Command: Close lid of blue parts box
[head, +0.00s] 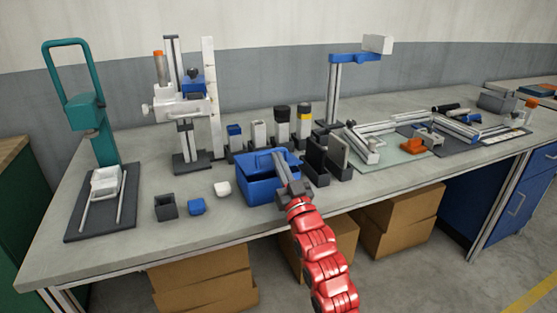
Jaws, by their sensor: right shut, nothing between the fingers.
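The blue parts box (258,192) stands near the front edge of the table, about mid-table. Its blue lid (262,163) is raised at the back and looks tilted over the box; its exact angle is hard to tell. My right gripper (279,160) reaches in from the front over the box's right side, with its fingers shut and empty. Its tip is at the lid, but I cannot tell whether it touches. The gripper and wrist hide the right part of the box. My left gripper is not in view.
Several small bottles stand behind.

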